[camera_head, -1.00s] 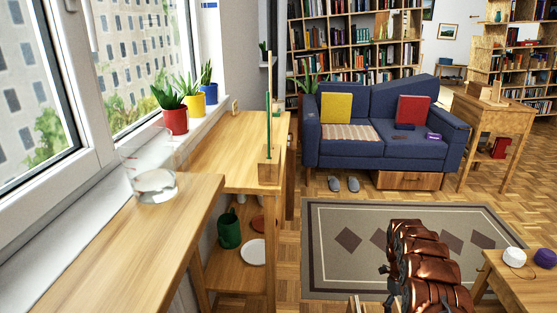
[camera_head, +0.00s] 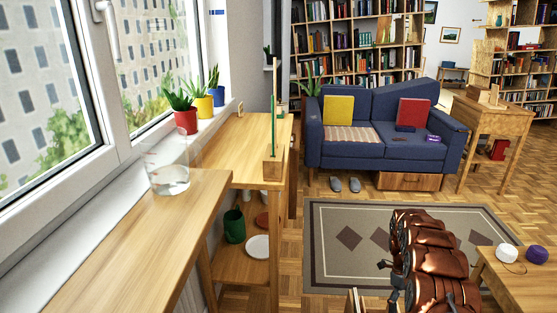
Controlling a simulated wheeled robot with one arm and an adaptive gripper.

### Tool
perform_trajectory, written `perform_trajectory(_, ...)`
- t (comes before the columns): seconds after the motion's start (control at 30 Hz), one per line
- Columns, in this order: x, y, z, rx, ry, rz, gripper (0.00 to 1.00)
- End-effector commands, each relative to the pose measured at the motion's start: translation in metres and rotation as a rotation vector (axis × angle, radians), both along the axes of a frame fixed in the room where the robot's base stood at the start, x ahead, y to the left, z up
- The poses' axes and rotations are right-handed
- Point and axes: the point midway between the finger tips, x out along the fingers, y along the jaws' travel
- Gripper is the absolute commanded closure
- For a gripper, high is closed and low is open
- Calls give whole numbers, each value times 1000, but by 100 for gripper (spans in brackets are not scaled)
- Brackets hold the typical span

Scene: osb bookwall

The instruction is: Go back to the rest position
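My arm shows at the bottom right as a copper-coloured, segmented shape, over the rug's near right part. My gripper is not clearly seen; only small dark and light parts show at the arm's left side, and I cannot make out fingertips. A glass (camera_head: 166,166) with some clear liquid stands upright near the far end of the front wooden counter (camera_head: 150,235), at the left. The arm is well to the right of the glass and apart from it.
A wooden side table (camera_head: 525,283) with yarn balls (camera_head: 508,253) is close at the right of the arm. A patterned rug (camera_head: 330,270) lies ahead. A blue sofa (camera_head: 375,150) stands beyond it. A lower shelf holds a green cup (camera_head: 234,226) and white plate (camera_head: 258,246).

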Motion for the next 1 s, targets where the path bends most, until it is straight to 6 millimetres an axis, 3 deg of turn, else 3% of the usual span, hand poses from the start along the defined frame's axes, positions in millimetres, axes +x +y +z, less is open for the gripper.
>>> perform_trajectory(0.2, -3, 16, 62, 53, -7, 152, 13)
perform_trajectory(0.57, -27, 52, 179, 172, -18, 494, 13)
perform_trajectory(1.0, -81, 97, 303, 312, -26, 911, 13)
